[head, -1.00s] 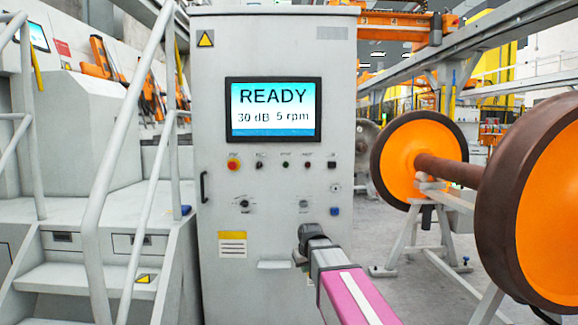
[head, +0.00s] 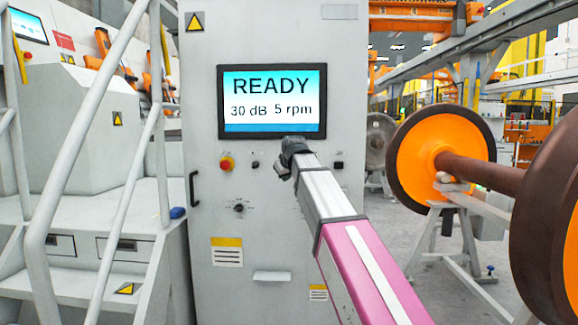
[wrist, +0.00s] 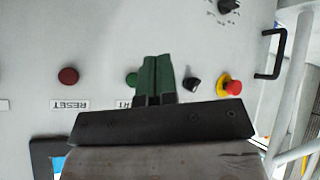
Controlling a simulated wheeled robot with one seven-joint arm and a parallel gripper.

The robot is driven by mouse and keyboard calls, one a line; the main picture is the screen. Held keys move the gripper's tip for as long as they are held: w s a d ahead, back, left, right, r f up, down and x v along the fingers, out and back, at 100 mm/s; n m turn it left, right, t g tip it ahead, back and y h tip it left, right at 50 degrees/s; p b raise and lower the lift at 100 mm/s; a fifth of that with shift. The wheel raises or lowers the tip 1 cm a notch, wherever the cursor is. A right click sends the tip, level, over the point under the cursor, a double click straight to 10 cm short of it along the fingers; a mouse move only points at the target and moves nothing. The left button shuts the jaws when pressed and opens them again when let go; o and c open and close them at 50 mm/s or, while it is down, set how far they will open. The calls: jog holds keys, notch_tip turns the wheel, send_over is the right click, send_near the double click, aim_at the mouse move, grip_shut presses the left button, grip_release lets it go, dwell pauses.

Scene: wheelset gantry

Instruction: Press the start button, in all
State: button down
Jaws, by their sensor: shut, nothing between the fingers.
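The grey control cabinet (head: 340,215) stands ahead, and its screen (head: 272,100) reads "READY, 30 dB, 5 rpm". The green start button (wrist: 131,80) shows in the wrist view, with its label partly covered. In the head view my gripper hides that button. My gripper (head: 282,170) is at the button row below the screen. In the wrist view its green fingers (wrist: 156,62) are shut and empty, right beside the button and overlapping its edge. I cannot tell whether they touch the panel.
A red reset button (wrist: 68,76) is left of the start button in the wrist view. A black knob (wrist: 193,84) and a red emergency stop (wrist: 231,86) are to its right. Stairs with a handrail (head: 125,190) stand left; an orange wheelset (head: 415,155) stands right.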

jog(key=shift+w+a+r, duration=0.1)
jog(key=shift+w+r, duration=0.1)
jog(key=shift+r, duration=0.25)
jog(key=shift+w+a+r, duration=0.1)
jog(key=shift+w+r, duration=0.1)
jog(key=shift+r, duration=0.25)
jog(key=shift+w, duration=0.2)
jog(key=w, duration=0.8)
jog(key=shift+w+d, duration=0.2)
dwell(1.5)
jog(key=shift+w, duration=0.45)
jog(key=shift+w, duration=0.4)
dwell(0.6)
jog(key=shift+s, duration=0.85)
